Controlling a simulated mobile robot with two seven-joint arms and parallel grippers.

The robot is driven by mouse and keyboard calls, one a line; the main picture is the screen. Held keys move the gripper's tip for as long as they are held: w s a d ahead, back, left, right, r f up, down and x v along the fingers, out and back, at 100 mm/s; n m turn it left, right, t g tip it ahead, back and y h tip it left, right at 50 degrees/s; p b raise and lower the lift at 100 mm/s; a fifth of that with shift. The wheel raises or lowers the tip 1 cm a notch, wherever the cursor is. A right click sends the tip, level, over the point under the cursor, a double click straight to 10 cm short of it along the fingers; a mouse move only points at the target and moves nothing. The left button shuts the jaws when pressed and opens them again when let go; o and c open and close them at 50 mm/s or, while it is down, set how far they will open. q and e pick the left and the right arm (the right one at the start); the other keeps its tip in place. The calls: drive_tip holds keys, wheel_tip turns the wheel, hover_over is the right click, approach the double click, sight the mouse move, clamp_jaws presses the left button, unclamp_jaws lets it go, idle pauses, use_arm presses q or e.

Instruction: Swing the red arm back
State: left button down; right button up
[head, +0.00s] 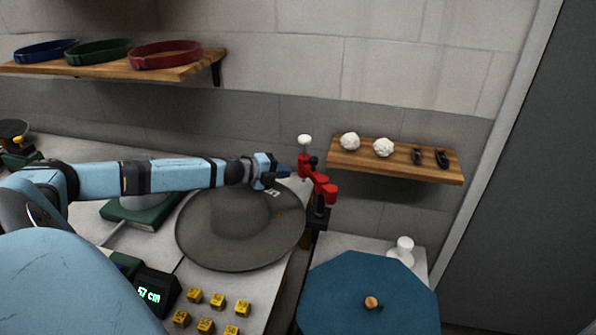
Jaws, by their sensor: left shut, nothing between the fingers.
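The red arm (322,184) is a jointed red piece with a white knob (304,139) at its upper left end. It stands on a dark mount (318,216) at the right edge of the worktop. My left gripper (286,174) reaches in from the left, over the back of a grey brimmed hat (232,222). It is shut and empty, just left of the red arm and below the knob. I cannot tell whether its fingertips touch the red arm. My right gripper is not in view.
A blue octagonal top (366,300) stands at front right, with a white knobbed piece (403,248) behind it. Yellow cubes (217,301) and a "57 cm" display (152,294) are at front. Wall shelves hold bands (165,55) and white balls (383,147).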

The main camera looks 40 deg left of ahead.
sight(305, 167)
use_arm(q)
drive_tip(key=x, duration=0.4)
drive_tip(key=shift+p, duration=0.4)
drive_tip(key=shift+w+d+f, duration=0.15)
drive_tip(key=shift+w+f, duration=0.05)
drive_tip(key=shift+w, duration=0.3)
drive_tip(key=shift+w+r+m+h, duration=0.15)
drive_tip(key=shift+w+m+h, duration=0.35)
drive_tip(key=shift+h, duration=0.1)
drive_tip(key=shift+w+r+g+p, duration=0.1)
drive_tip(key=shift+w+g+p, duration=0.25)
drive_tip(key=shift+p, duration=0.25)
drive_tip(key=shift+w, duration=0.35)
